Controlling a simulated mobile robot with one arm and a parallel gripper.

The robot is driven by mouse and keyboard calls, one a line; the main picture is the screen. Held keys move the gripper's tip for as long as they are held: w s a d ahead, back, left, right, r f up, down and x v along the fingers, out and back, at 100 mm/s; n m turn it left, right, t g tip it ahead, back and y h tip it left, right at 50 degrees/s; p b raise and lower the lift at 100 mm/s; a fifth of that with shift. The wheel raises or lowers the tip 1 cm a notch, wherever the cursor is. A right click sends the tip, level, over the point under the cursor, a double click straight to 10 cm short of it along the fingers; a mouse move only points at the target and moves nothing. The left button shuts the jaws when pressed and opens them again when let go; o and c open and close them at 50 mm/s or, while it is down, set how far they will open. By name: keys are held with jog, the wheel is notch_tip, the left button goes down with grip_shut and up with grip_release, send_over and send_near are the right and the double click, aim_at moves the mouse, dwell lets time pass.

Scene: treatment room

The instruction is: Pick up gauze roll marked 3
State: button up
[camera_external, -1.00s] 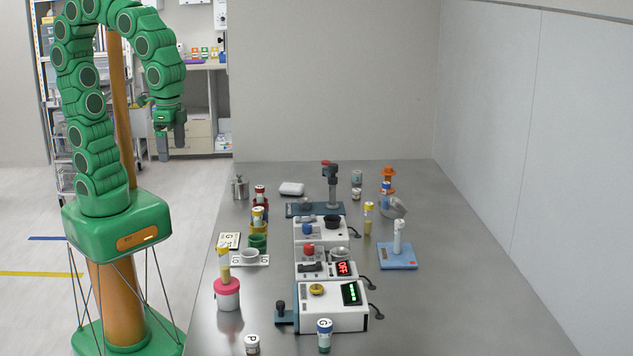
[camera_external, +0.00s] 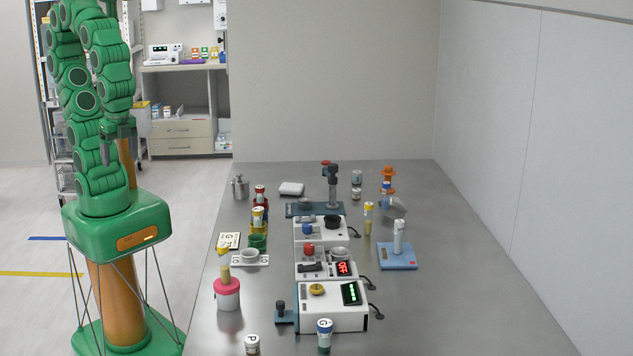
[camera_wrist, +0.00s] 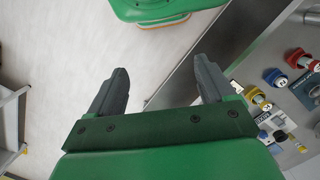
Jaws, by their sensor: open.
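I cannot make out a gauze roll marked 3 in either view; the labels are too small to read surely. A small white rounded item (camera_external: 291,189) lies at the back left of the table, and I cannot tell what it is. My gripper (camera_external: 106,155) hangs beside my own column, left of the table and apart from everything on it. In the wrist view my gripper (camera_wrist: 160,66) has its two fingers spread with nothing between them, over the floor beside the table edge.
The steel table (camera_external: 450,290) holds white devices (camera_external: 333,310), a blue scale (camera_external: 397,257), a pink-lidded jar (camera_external: 228,294) and several capped, labelled vials, one blue-capped (camera_external: 324,337). The table's right side is clear.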

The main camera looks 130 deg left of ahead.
jog(key=shift+c, duration=0.8)
